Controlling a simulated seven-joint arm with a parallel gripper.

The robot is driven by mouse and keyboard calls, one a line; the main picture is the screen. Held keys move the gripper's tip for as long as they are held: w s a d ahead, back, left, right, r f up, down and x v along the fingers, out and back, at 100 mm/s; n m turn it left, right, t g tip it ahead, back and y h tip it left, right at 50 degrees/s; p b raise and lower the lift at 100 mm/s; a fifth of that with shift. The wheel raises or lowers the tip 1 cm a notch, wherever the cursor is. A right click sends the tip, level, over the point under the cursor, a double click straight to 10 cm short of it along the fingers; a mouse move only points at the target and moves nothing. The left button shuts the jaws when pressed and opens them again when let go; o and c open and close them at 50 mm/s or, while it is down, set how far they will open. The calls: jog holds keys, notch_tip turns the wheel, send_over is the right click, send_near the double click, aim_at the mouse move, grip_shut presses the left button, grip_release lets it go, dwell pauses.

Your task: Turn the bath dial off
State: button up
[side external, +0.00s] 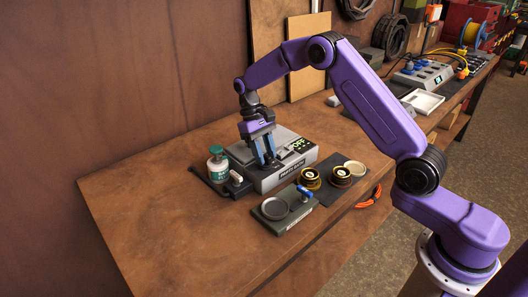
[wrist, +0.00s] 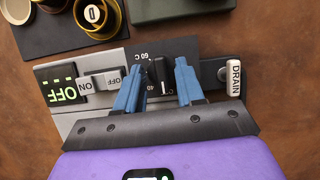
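The grey parts bath (side external: 290,172) stands on the bench, with its display (side external: 298,146) reading OFF in green; the display also shows in the wrist view (wrist: 61,91). The small black dial (wrist: 158,72) has a white mark and a temperature scale, with 60 C legible and the rest partly hidden. My gripper (side external: 263,160) is over the bath's top. In the wrist view its blue fingers (wrist: 158,76) are apart, one on each side of the dial, with gaps visible. The dial's exact setting is hard to read.
An ON/OFF rocker (wrist: 100,82) sits left of the dial, and a white DRAIN handle (wrist: 235,78) right of it. A green-and-white bottle (side external: 217,165), a green stand with a round dish (side external: 275,209) and brass-coloured cups (side external: 310,178) surround the bath. The bench's left is clear.

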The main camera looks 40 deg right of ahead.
jog(key=shift+a+r, duration=0.1)
jog(key=v, duration=1.1)
jog(key=shift+w+r, duration=0.15)
jog(key=shift+r, duration=0.25)
notch_tip(320, 180, up, 12)
send_over(268, 156)
jog(key=shift+f, duration=0.15)
dwell(2.2)
dwell(0.3)
jog(key=s+d, duration=0.2)
jog(key=d, duration=0.6)
jog(key=s+d, duration=0.2)
jog(key=d, duration=0.6)
jog(key=shift+s+d, duration=0.25)
jog(key=shift+s, duration=0.15)
dwell(0.4)
